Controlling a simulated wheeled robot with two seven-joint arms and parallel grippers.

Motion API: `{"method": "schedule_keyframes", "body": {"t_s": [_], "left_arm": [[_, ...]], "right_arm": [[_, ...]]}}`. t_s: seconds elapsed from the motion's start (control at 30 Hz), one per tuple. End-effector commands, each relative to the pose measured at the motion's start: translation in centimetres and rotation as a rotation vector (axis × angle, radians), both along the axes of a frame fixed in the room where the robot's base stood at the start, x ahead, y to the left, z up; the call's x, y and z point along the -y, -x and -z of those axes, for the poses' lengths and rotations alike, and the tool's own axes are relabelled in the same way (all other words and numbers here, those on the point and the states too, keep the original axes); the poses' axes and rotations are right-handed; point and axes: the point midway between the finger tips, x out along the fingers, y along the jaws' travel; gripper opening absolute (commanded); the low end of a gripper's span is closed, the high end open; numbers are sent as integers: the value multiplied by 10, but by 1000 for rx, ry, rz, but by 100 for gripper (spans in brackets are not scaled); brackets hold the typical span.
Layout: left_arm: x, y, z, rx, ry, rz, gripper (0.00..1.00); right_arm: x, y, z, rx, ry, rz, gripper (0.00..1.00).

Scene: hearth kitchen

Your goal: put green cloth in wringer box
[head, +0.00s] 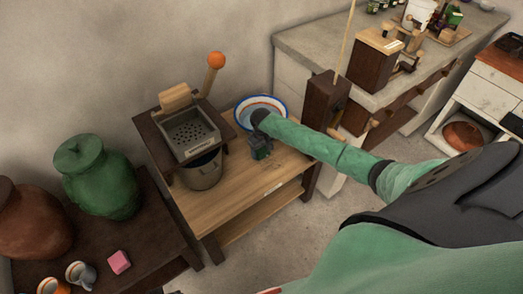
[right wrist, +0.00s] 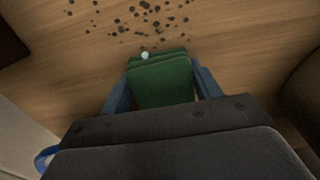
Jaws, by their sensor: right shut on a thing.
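The green cloth (right wrist: 162,80) is a folded pad held between the two fingers of my right gripper (right wrist: 160,84) in the right wrist view, just over the wooden bench top. In the head view my right gripper (head: 260,152) is low over the bench, in front of the enamel basin; the cloth there is hard to tell from the gripper. The wringer box (head: 190,138) is a dark wooden frame with a perforated metal tray, a wooden block and an orange-knobbed lever. It stands left of my right gripper, apart from it. My left gripper is not in view.
A white basin with a blue and orange rim (head: 281,104) stands behind my gripper. A metal bucket (head: 203,174) is under the wringer. Dark drops spot the bench top (right wrist: 230,45). A dark table at left holds a green jar (head: 100,180), a brown jar, cups and a pink block (head: 119,262).

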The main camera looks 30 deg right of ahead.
Motion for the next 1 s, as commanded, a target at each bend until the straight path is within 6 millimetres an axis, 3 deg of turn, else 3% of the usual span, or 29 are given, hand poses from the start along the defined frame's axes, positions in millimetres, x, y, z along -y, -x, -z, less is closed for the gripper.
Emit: {"method": "schedule_keyframes", "body": {"t_s": [0.07, 0.1, 0.2, 0.57, 0.77, 1.0], "left_arm": [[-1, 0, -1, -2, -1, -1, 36], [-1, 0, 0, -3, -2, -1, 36], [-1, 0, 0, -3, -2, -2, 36], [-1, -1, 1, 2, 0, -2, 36], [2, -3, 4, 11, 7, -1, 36], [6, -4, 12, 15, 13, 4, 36]], "right_arm": [[0, 0, 2, -1, 0, 0, 41], [0, 0, 2, -1, 0, 0, 71], [0, 0, 2, -1, 0, 0, 85], [0, 0, -4, 1, 0, -1, 85], [0, -1, -31, 2, 2, -2, 85], [0, -1, -78, 2, 1, -2, 85]]}}
